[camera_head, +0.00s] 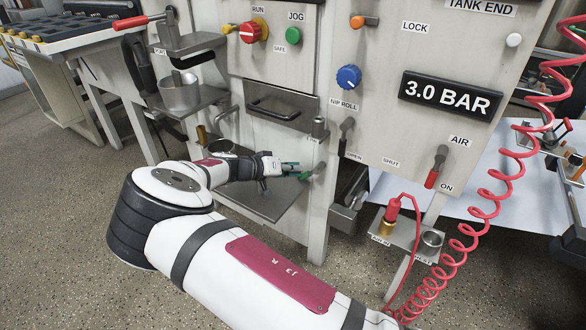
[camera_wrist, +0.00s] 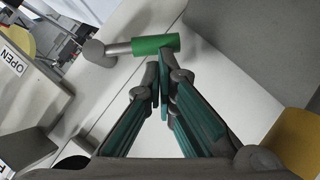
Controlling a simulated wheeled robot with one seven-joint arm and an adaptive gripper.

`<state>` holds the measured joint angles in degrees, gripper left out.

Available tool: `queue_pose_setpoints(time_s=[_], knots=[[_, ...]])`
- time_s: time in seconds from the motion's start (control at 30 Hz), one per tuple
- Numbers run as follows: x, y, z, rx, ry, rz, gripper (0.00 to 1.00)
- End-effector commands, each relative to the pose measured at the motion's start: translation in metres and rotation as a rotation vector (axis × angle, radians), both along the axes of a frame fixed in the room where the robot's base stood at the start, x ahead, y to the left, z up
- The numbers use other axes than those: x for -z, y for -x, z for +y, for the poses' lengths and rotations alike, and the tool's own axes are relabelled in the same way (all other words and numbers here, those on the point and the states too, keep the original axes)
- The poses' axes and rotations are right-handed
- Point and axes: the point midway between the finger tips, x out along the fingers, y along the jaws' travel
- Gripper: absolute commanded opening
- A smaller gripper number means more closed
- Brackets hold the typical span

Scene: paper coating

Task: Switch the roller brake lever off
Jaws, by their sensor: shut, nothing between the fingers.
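A short lever with a green grip (camera_wrist: 156,44) and a grey rod lies nearly level in the wrist view, its round grey pivot at the left. It also shows in the head view as a small green grip (camera_head: 306,175) at the machine's front leg. Its label cannot be read, so I cannot tell for sure that it is the roller brake lever. My gripper (camera_wrist: 160,80) is shut and empty, its fingertips just below the green grip; I cannot tell whether they touch. In the head view my gripper (camera_head: 296,168) reaches the lever from the left.
Close by are a metal shelf (camera_head: 262,200), a drawer handle (camera_head: 272,112) and a grey lever (camera_head: 345,130) by the OPEN label. A red-handled air lever (camera_head: 434,175) and a coiled red hose (camera_head: 475,205) are at the right. A cup (camera_head: 180,92) stands on the left bracket.

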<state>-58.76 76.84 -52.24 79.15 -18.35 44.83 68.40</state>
Motion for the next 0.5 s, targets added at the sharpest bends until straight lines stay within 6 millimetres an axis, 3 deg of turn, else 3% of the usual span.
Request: queue_pose_setpoints(time_s=[0.5], knots=[[0.0108,0.0021,-0.0032,0.002,0.001,0.001,0.00]])
